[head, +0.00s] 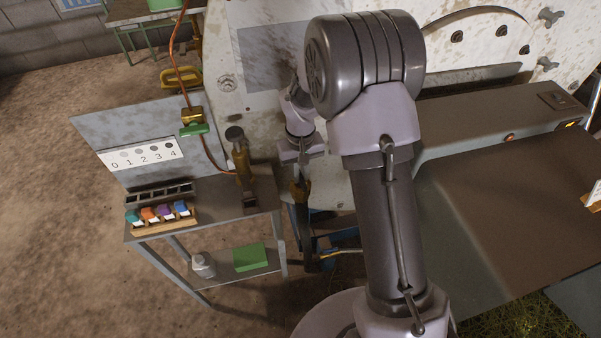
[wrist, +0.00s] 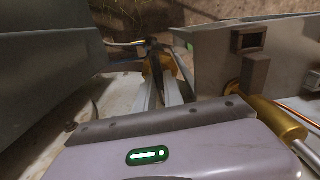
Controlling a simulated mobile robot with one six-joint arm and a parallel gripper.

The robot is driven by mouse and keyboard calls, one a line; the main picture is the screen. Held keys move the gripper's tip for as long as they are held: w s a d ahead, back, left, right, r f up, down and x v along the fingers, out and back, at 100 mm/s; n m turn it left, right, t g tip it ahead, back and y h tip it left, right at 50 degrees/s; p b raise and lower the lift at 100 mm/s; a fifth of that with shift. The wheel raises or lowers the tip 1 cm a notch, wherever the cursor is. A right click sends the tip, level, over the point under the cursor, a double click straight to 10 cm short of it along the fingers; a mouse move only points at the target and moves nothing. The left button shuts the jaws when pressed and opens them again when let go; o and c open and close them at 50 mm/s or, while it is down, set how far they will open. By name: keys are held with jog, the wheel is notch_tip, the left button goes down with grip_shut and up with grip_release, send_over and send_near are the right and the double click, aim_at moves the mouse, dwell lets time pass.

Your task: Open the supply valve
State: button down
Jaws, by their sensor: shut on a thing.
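My gripper (head: 300,180) reaches down between the small side table and the large pale still body. In the wrist view its two pale fingers (wrist: 161,82) are closed on a dark lever (wrist: 154,47) at a brass fitting (wrist: 151,68). I take this for the supply valve, but no label shows. The angle of the lever is hard to read. A brass valve with a green handle (head: 194,129) sits on the copper pipe to the left, apart from my gripper.
The side table (head: 225,207) stands left of my gripper, with a brass instrument (head: 242,163), a rack of coloured items (head: 159,213) and a number card (head: 141,154). A green box (head: 250,258) lies on its lower shelf. A blue container (head: 325,246) stands on the floor below.

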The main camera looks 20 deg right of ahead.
jog(key=shift+m, duration=0.6)
jog(key=c, duration=1.5)
grip_release()
jog(key=shift+o, duration=0.2)
notch_tip(320, 180, up, 17)
jog(key=p, duration=0.6)
jog(key=shift+r, duration=0.2)
